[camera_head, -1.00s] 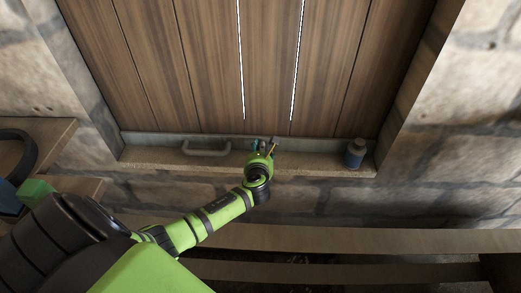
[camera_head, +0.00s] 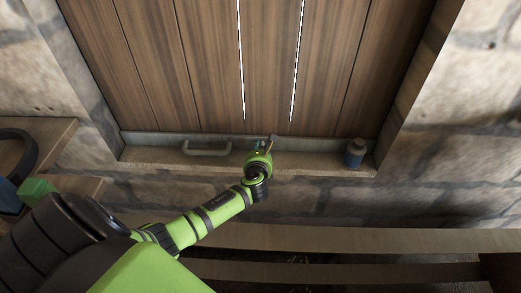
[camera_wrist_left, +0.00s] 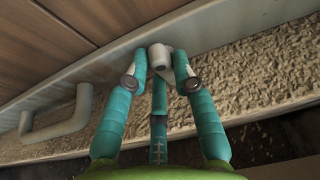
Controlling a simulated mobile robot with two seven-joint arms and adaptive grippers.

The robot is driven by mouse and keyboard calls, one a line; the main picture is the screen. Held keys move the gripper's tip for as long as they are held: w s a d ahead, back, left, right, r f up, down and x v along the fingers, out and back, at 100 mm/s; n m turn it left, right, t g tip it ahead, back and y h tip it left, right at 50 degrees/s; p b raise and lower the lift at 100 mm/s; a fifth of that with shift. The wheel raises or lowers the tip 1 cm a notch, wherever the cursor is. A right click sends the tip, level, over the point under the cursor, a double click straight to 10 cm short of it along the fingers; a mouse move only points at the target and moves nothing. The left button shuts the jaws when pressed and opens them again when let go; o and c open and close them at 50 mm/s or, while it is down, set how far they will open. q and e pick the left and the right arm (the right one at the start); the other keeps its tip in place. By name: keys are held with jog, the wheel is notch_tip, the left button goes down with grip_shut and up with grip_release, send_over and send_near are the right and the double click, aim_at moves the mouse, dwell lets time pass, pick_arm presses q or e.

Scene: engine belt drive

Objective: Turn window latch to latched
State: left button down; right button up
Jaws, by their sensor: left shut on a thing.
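The window latch (camera_wrist_left: 161,62) shows in the left wrist view as a pale grey, rounded handle on the window's bottom rail. My left gripper (camera_wrist_left: 158,82) has its teal fingers on both sides of the latch and is shut on it. A third teal finger part lies below the handle. In the head view my left gripper (camera_head: 265,144) is at the middle of the bottom rail and mostly hides the latch. I cannot tell the latch's exact angle. My right gripper is in neither view.
A grey pull handle (camera_head: 207,150) is on the rail to the left of the latch and also shows in the wrist view (camera_wrist_left: 58,117). A dark bottle (camera_head: 355,153) stands on the right of the sill (camera_head: 310,164). Wooden shutter boards (camera_head: 210,70) rise behind.

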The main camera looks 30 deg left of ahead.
pick_arm(q)
jog(key=shift+s+a+f+n+t+h+b, duration=0.15)
jog(key=shift+n+t+h+b, duration=0.25)
jog(key=shift+n, duration=0.6)
jog(key=shift+a+f+n+t+h+b, duration=0.15)
jog(key=shift+f+n+t+h+b, duration=0.15)
jog(key=shift+n+t+h+b, duration=0.6)
jog(key=n+t+b, duration=0.1)
jog(key=n+b, duration=0.2)
jog(key=b, duration=0.2)
jog(key=f+n+t+h+b, duration=0.1)
jog(key=n+b, duration=0.3)
jog(key=b, duration=0.1)
jog(key=shift+s+a+f+t, duration=0.1)
jog(key=shift+t, duration=0.3)
jog(key=shift+n+t+b, duration=0.4)
jog(key=shift+n+b, duration=0.75)
jog(key=shift+n, duration=0.05)
jog(key=c, duration=1)
grip_release()
jog(key=shift+s, duration=0.1)
